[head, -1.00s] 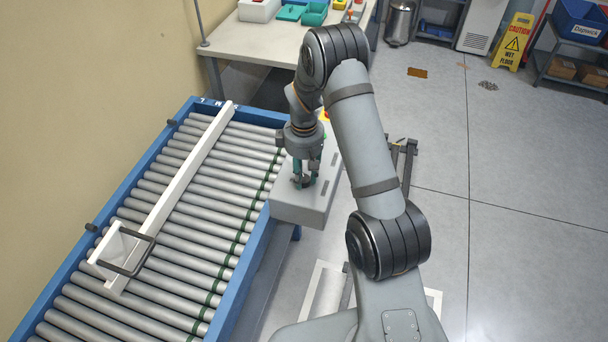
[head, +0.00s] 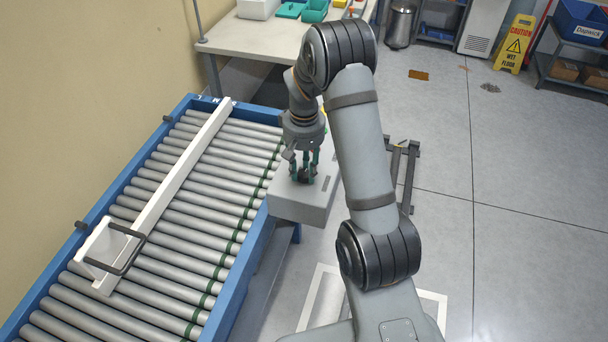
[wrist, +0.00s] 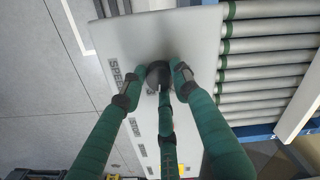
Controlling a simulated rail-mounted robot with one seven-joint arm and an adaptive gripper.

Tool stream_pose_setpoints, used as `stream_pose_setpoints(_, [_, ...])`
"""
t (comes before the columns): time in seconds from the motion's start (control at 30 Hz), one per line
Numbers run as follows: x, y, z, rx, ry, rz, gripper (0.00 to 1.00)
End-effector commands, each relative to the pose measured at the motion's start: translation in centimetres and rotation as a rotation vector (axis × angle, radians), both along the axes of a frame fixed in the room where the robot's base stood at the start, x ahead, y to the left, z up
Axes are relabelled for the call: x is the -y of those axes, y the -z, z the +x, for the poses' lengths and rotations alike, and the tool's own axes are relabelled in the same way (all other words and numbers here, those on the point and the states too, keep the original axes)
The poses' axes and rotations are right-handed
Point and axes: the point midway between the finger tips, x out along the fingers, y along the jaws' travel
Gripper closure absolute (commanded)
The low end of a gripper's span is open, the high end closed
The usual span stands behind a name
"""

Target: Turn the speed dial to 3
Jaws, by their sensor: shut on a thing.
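The speed dial (wrist: 158,72) is a dark round knob on a light grey control box (head: 292,208) beside the conveyor. My gripper (head: 306,172) points down onto the box. In the wrist view its green fingers (wrist: 160,88) close around the dial from several sides. The label by the dial (wrist: 115,72) reads like SPEED, partly hidden by a finger. The dial's pointer and number marks cannot be made out.
The roller conveyor (head: 205,195) with a blue frame lies left of the box, with a white guide rail (head: 165,192) along it. A white-topped table (head: 250,42) stands behind. Open floor lies to the right, with a yellow wet-floor sign (head: 515,42) far off.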

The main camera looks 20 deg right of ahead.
Motion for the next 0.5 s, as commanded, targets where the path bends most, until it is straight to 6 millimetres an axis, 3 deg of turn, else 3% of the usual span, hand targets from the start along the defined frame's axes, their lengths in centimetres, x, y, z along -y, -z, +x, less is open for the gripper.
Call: stream_pose_setpoints(0.5, [0.04, 0.11, 0.06, 0.002, 0.319, 0.0, 0.96])
